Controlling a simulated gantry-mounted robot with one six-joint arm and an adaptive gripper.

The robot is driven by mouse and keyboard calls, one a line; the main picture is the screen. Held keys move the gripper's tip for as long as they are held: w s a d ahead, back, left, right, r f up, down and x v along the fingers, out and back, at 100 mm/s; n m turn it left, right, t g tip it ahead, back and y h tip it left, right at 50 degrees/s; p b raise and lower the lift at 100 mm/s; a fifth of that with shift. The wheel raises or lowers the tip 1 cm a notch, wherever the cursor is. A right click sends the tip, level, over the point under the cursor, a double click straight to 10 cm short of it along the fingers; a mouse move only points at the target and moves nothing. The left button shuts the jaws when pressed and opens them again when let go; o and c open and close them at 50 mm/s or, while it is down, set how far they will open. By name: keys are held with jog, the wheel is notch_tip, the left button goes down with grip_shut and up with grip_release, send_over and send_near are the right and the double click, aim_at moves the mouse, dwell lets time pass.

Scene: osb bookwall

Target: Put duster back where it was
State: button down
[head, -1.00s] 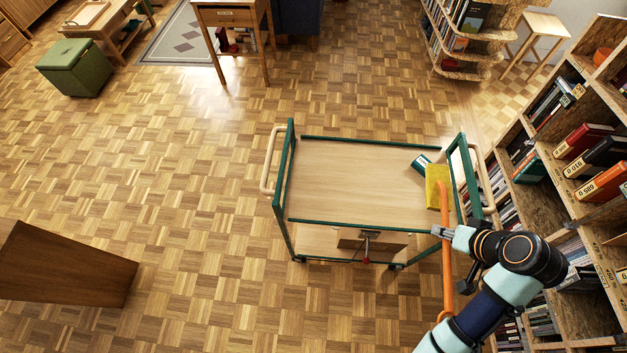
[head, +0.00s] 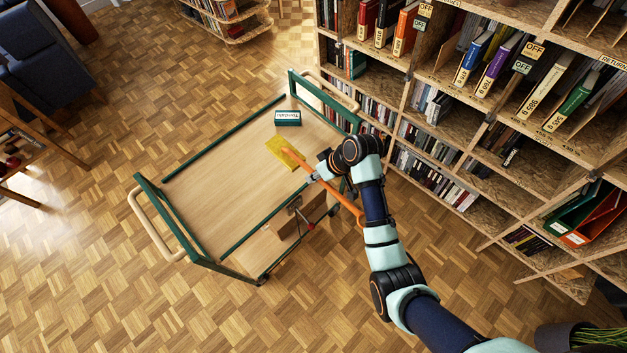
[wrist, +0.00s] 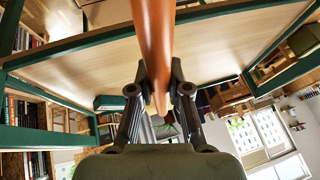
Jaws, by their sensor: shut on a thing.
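The duster has a long orange handle and a yellow head (head: 283,152). My gripper (head: 318,172) is shut on the orange handle, which slants down to the right past it in the head view. The yellow head is over the top of the green-framed trolley (head: 215,190), near its shelf-side end; I cannot tell whether it touches the top. In the wrist view, the orange handle (wrist: 153,40) runs between the two fingers of my gripper (wrist: 158,85).
A dark green box with a white label (head: 288,118) sits on the trolley top near the yellow head. A tall bookcase (head: 480,150) with several compartments of books stands close on the right. Parquet floor is clear at lower left.

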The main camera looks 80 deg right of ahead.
notch_tip(320, 180, down, 8)
jog(key=b, duration=0.1)
jog(key=shift+r, duration=0.25)
jog(key=shift+f+b, duration=0.15)
jog(key=shift+b, duration=0.2)
jog(key=c, duration=1.1)
grip_release()
jog(key=p+v, duration=0.3)
jog(key=v, duration=0.9)
